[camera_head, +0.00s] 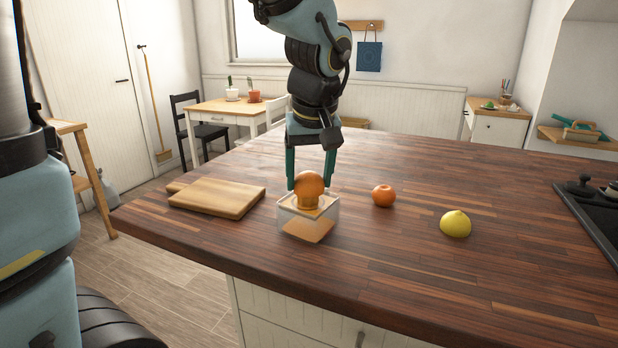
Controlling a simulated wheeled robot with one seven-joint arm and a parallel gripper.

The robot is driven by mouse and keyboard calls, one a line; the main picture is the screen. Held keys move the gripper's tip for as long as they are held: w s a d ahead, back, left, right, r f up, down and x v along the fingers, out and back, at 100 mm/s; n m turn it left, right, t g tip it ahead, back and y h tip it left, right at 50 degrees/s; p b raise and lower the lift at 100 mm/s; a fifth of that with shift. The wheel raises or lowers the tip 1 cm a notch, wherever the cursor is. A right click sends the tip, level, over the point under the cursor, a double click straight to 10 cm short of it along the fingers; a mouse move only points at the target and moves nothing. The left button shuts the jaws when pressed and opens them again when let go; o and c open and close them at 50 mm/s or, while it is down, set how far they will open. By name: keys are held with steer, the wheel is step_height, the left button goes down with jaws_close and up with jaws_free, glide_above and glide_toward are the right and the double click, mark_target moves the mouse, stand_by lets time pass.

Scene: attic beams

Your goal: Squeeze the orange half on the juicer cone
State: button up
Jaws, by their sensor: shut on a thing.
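The orange half (309,184) shows its rounded peel, with the orange-coloured cone of the juicer right below it. The juicer (294,222) has a clear, box-like body and stands on the wooden counter near its front edge. My gripper (310,174) points straight down over the juicer. Its two teal fingers are on either side of the orange half and shut on it. The orange half seems to be on or just above the cone; its cut face is hidden, so I cannot tell if they touch.
A wooden cutting board (217,198) lies left of the juicer. A small orange fruit (383,195) and a yellow lemon (455,224) sit to the right. A black hob (597,215) is at the right edge. The counter (400,270) is clear in front and behind.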

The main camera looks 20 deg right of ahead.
steer(key=shift+a+r+m+p, duration=0.1)
steer(key=shift+r+m+p, duration=0.1)
steer(key=shift+m+p, duration=0.55)
steer(key=m+h+p, duration=0.1)
steer(key=m+p, duration=0.2)
steer(key=shift+a+f+m+g, duration=0.1)
steer(key=shift+m+g, duration=0.2)
steer(key=shift+m, duration=0.05)
steer(key=shift+f+m+h+p, duration=0.25)
steer(key=shift+m+h+p, duration=0.05)
steer(key=shift+m, duration=0.2)
steer(key=shift+f, duration=0.1)
steer(key=shift+f+n+b, duration=0.15)
steer(key=shift+n+b, duration=0.75)
steer(key=shift+b, duration=0.15)
steer(key=n+y+b, duration=0.1)
steer(key=n+b, duration=0.2)
steer(key=shift+r+n+y, duration=0.25)
steer(key=shift+n+y, duration=0.15)
steer(key=shift+n, duration=0.4)
